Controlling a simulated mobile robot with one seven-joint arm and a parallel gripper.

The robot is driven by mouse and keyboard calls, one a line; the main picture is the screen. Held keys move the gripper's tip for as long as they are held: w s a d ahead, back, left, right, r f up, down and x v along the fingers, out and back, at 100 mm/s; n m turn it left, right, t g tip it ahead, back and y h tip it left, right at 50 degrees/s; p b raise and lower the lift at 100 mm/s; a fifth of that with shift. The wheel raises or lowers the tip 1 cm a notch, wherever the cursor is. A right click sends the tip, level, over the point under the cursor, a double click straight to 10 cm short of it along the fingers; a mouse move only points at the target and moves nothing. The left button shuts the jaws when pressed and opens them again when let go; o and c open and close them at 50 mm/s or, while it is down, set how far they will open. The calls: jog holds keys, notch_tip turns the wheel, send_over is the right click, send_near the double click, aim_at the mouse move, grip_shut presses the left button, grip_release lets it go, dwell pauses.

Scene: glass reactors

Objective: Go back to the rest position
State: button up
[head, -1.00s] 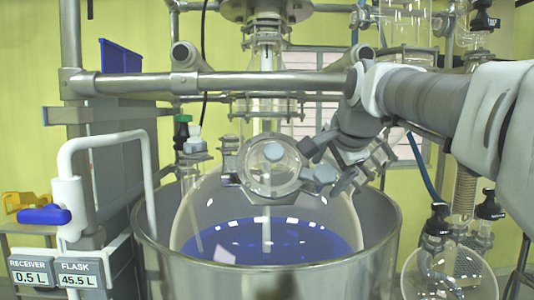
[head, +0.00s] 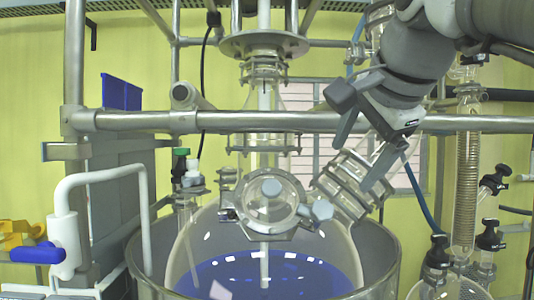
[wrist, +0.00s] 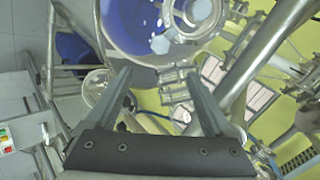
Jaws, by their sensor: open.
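My gripper (head: 355,160) is open and empty in the head view. It hangs at the upper right, in front of the steel crossbar, with its fingers pointing down. In the wrist view my gripper (wrist: 159,75) shows two spread fingers with nothing held between them. The glass reactor (head: 345,240) with blue liquid stands in a steel pot (head: 390,275). Its round front port (head: 268,197) is clamped and lies to the lower left of my fingers. An angled clamped neck (head: 345,185) appears just behind and below the fingers. In the picture the finger overlaps it; I cannot tell any contact.
A steel crossbar (head: 250,122) runs behind my gripper. A white pipe with a blue valve handle (head: 37,253) stands at left. A glass coil condenser (head: 467,170) and black-knobbed valves (head: 490,238) stand at right. A stirrer shaft (head: 265,95) rises in the middle.

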jog(key=s+f+n+g, duration=0.1)
jog(key=s+f+n, duration=0.3)
jog(key=f, duration=0.7)
jog(key=s+f+n+g, duration=0.1)
jog(key=s+f+n, duration=0.4)
jog(key=f, duration=0.7)
jog(key=s+a+f+n+g, duration=0.1)
jog(key=s+f+n, duration=0.3)
jog(key=f, duration=0.7)
jog(key=shift+s+f+n+g+h, duration=0.2)
jog(key=shift+n+g+h, duration=0.15)
jog(key=shift+g, duration=0.25)
